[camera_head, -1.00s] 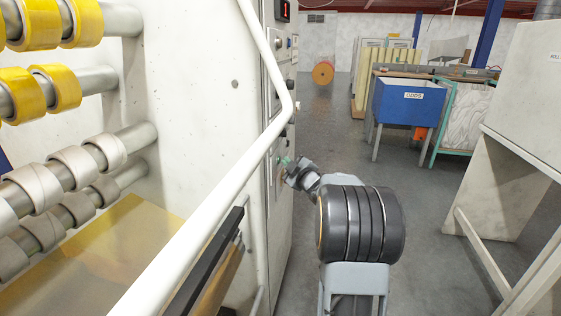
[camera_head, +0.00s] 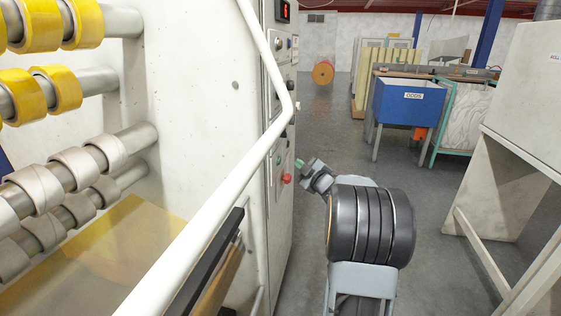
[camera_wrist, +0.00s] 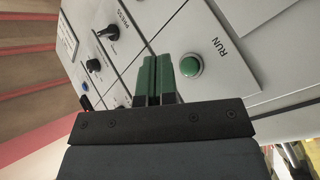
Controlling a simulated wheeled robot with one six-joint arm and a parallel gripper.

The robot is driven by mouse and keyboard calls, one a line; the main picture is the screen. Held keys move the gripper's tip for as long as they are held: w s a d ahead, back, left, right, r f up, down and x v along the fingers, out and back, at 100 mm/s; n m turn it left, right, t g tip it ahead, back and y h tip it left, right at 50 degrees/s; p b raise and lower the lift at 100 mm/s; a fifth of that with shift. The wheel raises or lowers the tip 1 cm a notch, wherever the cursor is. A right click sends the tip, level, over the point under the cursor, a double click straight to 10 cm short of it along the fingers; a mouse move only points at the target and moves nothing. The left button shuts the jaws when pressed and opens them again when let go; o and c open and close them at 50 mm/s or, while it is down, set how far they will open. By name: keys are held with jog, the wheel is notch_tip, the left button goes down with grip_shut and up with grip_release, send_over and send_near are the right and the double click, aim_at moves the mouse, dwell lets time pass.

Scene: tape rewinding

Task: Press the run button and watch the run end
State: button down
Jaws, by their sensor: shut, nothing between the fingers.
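The green run button (camera_wrist: 190,66) sits on a grey panel plate marked RUN in the wrist view. My gripper (camera_wrist: 156,62) is shut and empty, its green fingers side by side just left of the button in that view. In the head view my gripper (camera_head: 299,163) is beside the machine's control panel (camera_head: 279,150), with a gap between them. A red button (camera_head: 286,178) shows on the panel below it. The red digit display (camera_head: 285,11) is lit at the top of the panel; its digit is too small to read surely.
A white rail (camera_head: 190,235) slants along the machine front, left of my arm. Yellow tape rolls (camera_head: 55,88) sit on shafts at the left. A blue ODDS bin (camera_head: 409,103) stands behind. The grey floor at right of my arm is free up to a white stand (camera_head: 507,190).

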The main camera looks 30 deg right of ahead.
jog(key=shift+s+d, duration=0.75)
jog(key=shift+d, duration=0.05)
dwell(0.4)
